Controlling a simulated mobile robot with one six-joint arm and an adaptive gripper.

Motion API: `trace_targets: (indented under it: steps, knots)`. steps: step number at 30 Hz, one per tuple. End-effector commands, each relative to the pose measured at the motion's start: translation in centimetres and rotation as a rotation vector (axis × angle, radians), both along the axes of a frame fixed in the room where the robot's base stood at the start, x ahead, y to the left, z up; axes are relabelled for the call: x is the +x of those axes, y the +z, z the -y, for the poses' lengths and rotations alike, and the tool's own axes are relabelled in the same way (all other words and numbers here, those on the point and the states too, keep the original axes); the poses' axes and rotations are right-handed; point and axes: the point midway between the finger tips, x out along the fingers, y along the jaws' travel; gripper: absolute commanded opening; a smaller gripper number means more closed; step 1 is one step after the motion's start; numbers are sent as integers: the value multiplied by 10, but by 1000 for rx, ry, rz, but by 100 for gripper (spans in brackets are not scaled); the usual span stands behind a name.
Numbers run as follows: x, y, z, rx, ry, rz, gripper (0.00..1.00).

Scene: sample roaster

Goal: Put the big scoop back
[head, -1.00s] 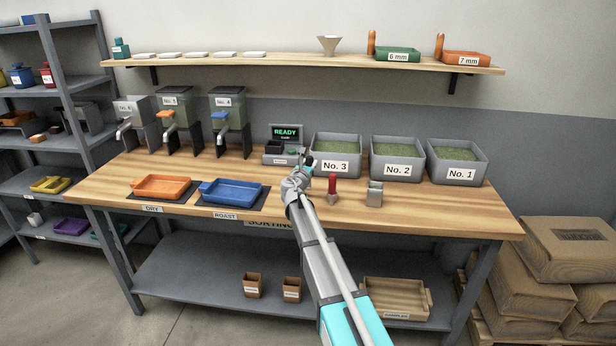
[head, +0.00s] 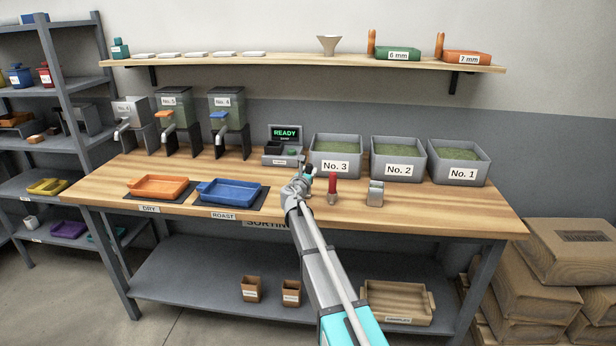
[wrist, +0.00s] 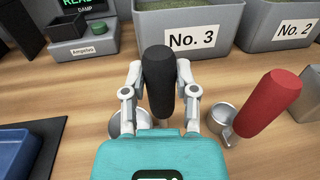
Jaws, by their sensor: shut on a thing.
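My gripper (wrist: 158,95) is shut on the black handle of a metal scoop (wrist: 159,75), which stands upright between the fingers. Its round metal bowl (wrist: 130,122) shows partly behind the left finger; whether it touches the bench I cannot tell. In the head view my gripper (head: 303,182) is over the bench with the black handle at its tip. A second scoop with a red handle (wrist: 268,104) stands just to the right, its smaller-looking metal bowl (wrist: 222,120) close to my right finger. It also shows in the head view (head: 332,184).
Bin No. 3 (head: 335,167) stands behind my gripper, with No. 2 (head: 398,170) and No. 1 (head: 462,174) to its right. A small grey metal block (head: 375,194) stands right of the red scoop. The meter reading READY (head: 284,150) is behind left. The front right bench is clear.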

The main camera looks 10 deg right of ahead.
Motion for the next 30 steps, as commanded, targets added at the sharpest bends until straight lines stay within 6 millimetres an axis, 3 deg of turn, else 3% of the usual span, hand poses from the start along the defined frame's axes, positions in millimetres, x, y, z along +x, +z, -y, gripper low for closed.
trace_targets:
  steps: [13, 14, 19, 30]
  knots:
    - [0, -4, 0, 0, 0, 0, 0]
    - [0, -3, 0, 0, 0, 0, 42]
    - [0, -2, 0, 0, 0, 0, 72]
    - [0, -2, 0, 0, 0, 0, 72]
